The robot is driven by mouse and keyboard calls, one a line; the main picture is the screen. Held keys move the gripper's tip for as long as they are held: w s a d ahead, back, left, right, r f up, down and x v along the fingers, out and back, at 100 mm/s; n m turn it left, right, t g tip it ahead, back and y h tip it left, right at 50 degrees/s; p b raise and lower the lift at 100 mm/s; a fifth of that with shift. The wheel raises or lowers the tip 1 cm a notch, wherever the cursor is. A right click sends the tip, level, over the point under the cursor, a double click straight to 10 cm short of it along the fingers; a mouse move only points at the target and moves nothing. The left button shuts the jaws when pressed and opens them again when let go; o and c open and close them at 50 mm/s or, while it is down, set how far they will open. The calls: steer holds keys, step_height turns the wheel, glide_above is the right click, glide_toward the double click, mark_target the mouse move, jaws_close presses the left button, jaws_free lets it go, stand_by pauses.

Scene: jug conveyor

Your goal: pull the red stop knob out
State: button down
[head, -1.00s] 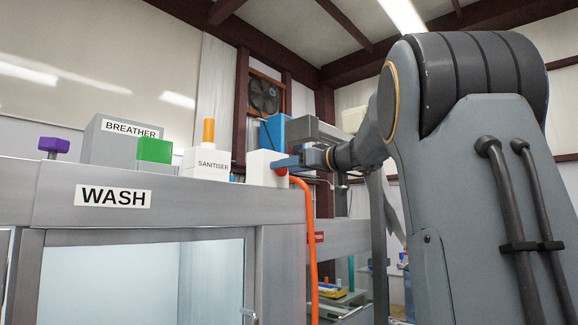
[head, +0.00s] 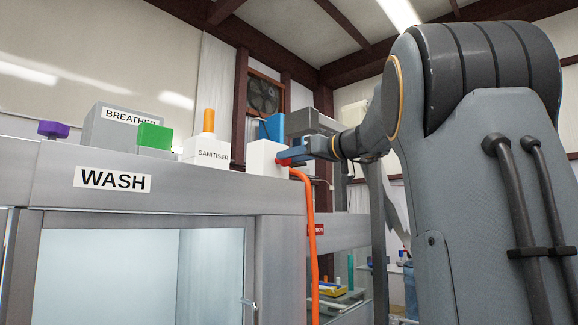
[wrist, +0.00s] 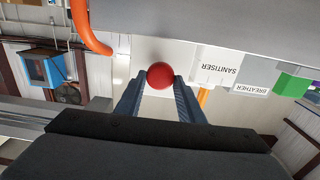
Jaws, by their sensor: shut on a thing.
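The red stop knob (wrist: 160,76) shows as a round red ball between my two fingertips in the wrist view. In the head view the red knob (head: 284,162) sits at the side of a white box (head: 264,157) on the right end of the WASH cabinet top. My gripper (head: 297,156) reaches in from the right with blue fingers, shut on the knob. It also shows in the wrist view (wrist: 160,79), one finger on each side of the knob. The knob's stem is hidden, so I cannot tell how far out it stands.
An orange hose (head: 312,225) hangs just below the knob. The WASH cabinet (head: 200,200) carries a SANITISER box (head: 206,154), a green block (head: 154,137), a BREATHER box (head: 98,129) and a purple knob (head: 53,129). A blue box (head: 272,127) stands behind the white box.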

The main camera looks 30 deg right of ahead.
stand_by(0.3)
steer(key=c, duration=1.6)
jaws_free()
steer(key=o, duration=0.4)
steer(key=shift+s+d, duration=0.15)
steer(key=shift+s, duration=0.1)
steer(key=shift+w, duration=0.1)
steer(key=b+v, duration=0.3)
steer(key=v, duration=0.4)
steer(key=shift+s, duration=0.4)
steer(key=shift+d, duration=0.1)
